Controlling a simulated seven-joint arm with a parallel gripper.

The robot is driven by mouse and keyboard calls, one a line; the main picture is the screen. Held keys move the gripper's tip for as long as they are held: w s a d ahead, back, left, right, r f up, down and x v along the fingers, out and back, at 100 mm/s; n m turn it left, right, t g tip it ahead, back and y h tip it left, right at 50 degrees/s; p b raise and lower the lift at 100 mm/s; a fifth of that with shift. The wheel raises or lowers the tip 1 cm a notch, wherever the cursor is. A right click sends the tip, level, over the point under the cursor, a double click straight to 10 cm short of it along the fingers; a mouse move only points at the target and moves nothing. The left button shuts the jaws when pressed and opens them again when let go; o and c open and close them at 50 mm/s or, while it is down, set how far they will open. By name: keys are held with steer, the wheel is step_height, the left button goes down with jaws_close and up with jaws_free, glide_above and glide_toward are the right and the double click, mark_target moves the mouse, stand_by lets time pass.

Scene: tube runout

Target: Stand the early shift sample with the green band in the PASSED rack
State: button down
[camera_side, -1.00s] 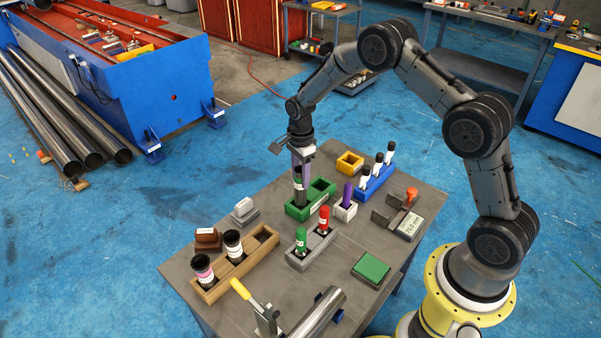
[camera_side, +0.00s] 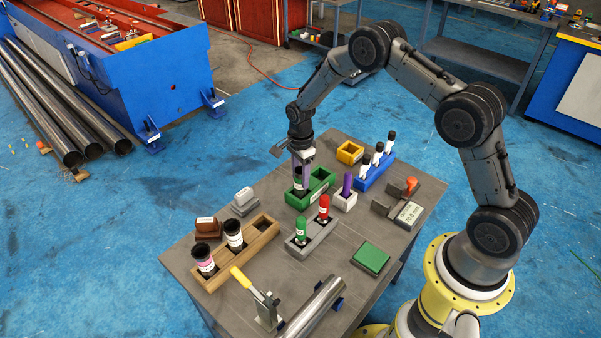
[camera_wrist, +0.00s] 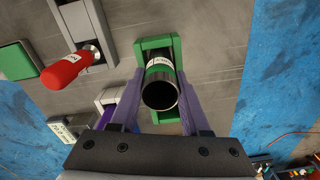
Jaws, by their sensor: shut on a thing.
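My gripper (camera_side: 301,166) is shut on a dark, hollow sample tube (camera_side: 298,184) with a white label; it also shows in the wrist view (camera_wrist: 159,94), with what looks like a green band below the label. The tube is upright, its lower end down in the left compartment of the green rack (camera_side: 311,199). The purple fingers (camera_wrist: 160,100) lie on both sides of the tube. Whether the tube touches the compartment floor is hidden. The rack's right compartment is empty. Its front label is too small to read.
A wooden rack (camera_side: 239,267) holds two dark tubes, one pink-banded. A grey rack (camera_side: 312,243) holds a green and a red piece. A white block (camera_side: 344,203) with a purple piece stands close right of the green rack. A blue rack (camera_side: 373,181) is behind.

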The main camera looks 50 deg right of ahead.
steer(key=shift+c, duration=1.5)
jaws_free()
steer(key=shift+f, duration=0.1)
